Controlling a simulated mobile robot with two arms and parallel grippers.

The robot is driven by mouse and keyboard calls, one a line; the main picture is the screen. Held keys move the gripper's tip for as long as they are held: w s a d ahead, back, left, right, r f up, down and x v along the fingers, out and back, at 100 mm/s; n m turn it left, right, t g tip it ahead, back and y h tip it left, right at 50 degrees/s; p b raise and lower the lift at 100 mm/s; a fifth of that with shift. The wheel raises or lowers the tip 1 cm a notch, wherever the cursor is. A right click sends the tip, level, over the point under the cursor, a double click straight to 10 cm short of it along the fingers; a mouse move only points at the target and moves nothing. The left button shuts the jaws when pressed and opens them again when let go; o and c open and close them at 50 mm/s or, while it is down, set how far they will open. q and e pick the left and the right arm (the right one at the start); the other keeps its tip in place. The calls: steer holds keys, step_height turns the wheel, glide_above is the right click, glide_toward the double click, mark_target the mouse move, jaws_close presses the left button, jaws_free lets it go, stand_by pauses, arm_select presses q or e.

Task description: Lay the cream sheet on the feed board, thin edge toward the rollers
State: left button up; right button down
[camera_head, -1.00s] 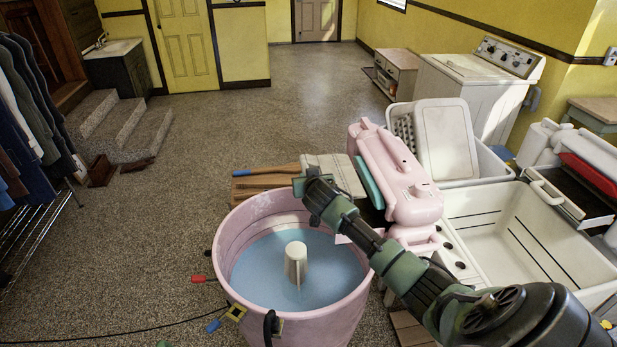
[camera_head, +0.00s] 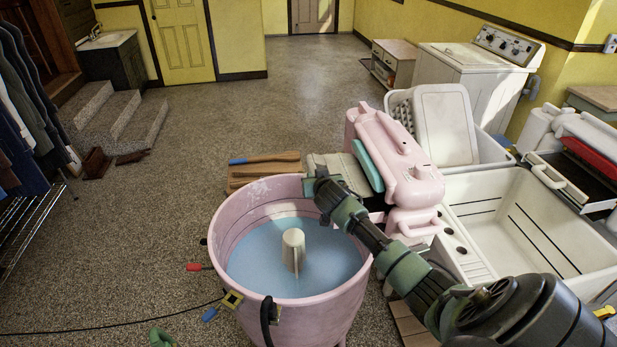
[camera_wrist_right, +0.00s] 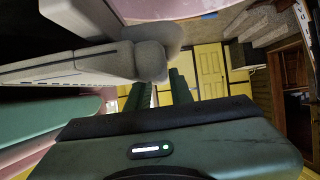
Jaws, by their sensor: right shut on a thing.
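The cream sheet (camera_head: 330,163) is a pale, layered slab beside the pink wringer head (camera_head: 400,165), on the tub side. It lies close to the turquoise bar (camera_head: 367,165). My right gripper (camera_head: 320,182) is at the sheet's left end, shut on it; the fingertips are partly hidden by the wrist. The right wrist view is upside down and shows a pale padded piece with a rounded end (camera_wrist_right: 152,60) by the dark green fingers. The feed board is largely covered, and I cannot tell whether the sheet rests flat on it.
The pink tub (camera_head: 228,235) of blue water stands below my right arm. A wooden rack (camera_head: 245,178) is behind it. The white sink basin (camera_head: 530,225) and a white basket (camera_head: 445,120) stand to the right. The floor at left is mostly free.

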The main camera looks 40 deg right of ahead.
steer(key=shift+s+d+p, duration=0.2)
steer(key=shift+s+d, duration=0.3)
steer(key=shift+d, duration=0.4)
steer(key=shift+s+d+p, duration=0.25)
steer(key=shift+s+d, duration=0.2)
steer(key=shift+d, duration=0.45)
steer(key=shift+s+d+p, duration=0.2)
steer(key=shift+s+d, duration=0.3)
steer(key=shift+d, duration=0.4)
steer(key=shift+f+b, duration=0.45)
steer(key=shift+f, duration=0.2)
steer(key=c, duration=1.2)
jaws_free()
steer(key=shift+o, duration=0.2)
steer(key=shift+s+d, duration=0.1)
steer(key=shift+s, duration=0.05)
steer(key=shift+f, duration=0.2)
steer(key=shift+s+a+r, duration=0.2)
steer(key=shift+s+a, duration=0.2)
steer(key=shift+a, duration=0.15)
steer(key=shift+d+b+v, duration=0.2)
steer(key=shift+b+v, duration=0.1)
steer(key=shift+v, duration=1.35)
steer(key=shift+d+b+v, duration=0.25)
steer(key=shift+b+v, duration=0.05)
steer(key=shift+v, duration=1.35)
